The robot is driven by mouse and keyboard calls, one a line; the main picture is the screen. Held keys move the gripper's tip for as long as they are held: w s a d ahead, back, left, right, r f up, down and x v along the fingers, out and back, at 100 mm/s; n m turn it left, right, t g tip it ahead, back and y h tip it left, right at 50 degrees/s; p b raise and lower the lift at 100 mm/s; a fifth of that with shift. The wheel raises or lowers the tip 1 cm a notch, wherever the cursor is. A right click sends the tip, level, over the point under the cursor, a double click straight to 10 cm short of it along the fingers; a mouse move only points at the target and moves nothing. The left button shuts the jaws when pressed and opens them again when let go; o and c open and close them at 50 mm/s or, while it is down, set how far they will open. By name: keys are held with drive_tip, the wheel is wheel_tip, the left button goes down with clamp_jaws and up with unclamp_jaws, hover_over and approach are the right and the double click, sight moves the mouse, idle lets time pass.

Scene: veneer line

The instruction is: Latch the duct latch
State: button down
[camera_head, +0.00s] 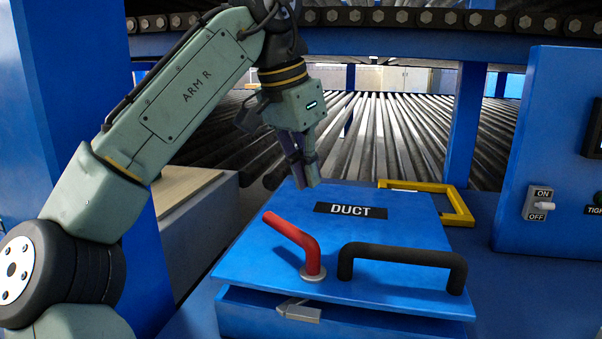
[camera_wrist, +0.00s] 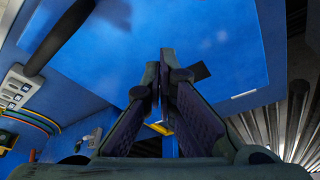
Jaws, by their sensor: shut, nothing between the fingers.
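The blue duct lid (camera_head: 385,235) carries a black DUCT label (camera_head: 351,210). A red bent latch lever (camera_head: 291,233) stands on a round metal base near the lid's front edge and points up and left. A small metal latch piece (camera_head: 299,311) shows below it at the front edge. The lid appears slightly raised above the blue duct box (camera_head: 250,317), with a dark gap between. My gripper (camera_head: 309,181) is shut and empty, pointing down over the lid's far part, behind the lever. In the wrist view my gripper (camera_wrist: 166,62) hides part of the lid.
A black handle (camera_head: 402,256) stands on the lid right of the lever and also shows in the wrist view (camera_wrist: 58,35). A yellow frame (camera_head: 455,205) lies behind the lid. A blue panel with an ON/OFF switch (camera_head: 539,203) stands at right. Rollers fill the back.

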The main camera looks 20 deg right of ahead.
drive_tip(key=x, duration=0.7)
drive_tip(key=shift+a, duration=0.2)
drive_tip(key=shift+s+a+r, duration=0.15)
drive_tip(key=shift+s+a, duration=0.05)
drive_tip(key=shift+a, duration=0.4)
drive_tip(key=shift+s+a+r, duration=0.2)
drive_tip(key=shift+a, duration=0.35)
drive_tip(key=shift+s+a+r, duration=0.1)
drive_tip(key=shift+s+a, duration=0.15)
drive_tip(key=shift+a, duration=0.25)
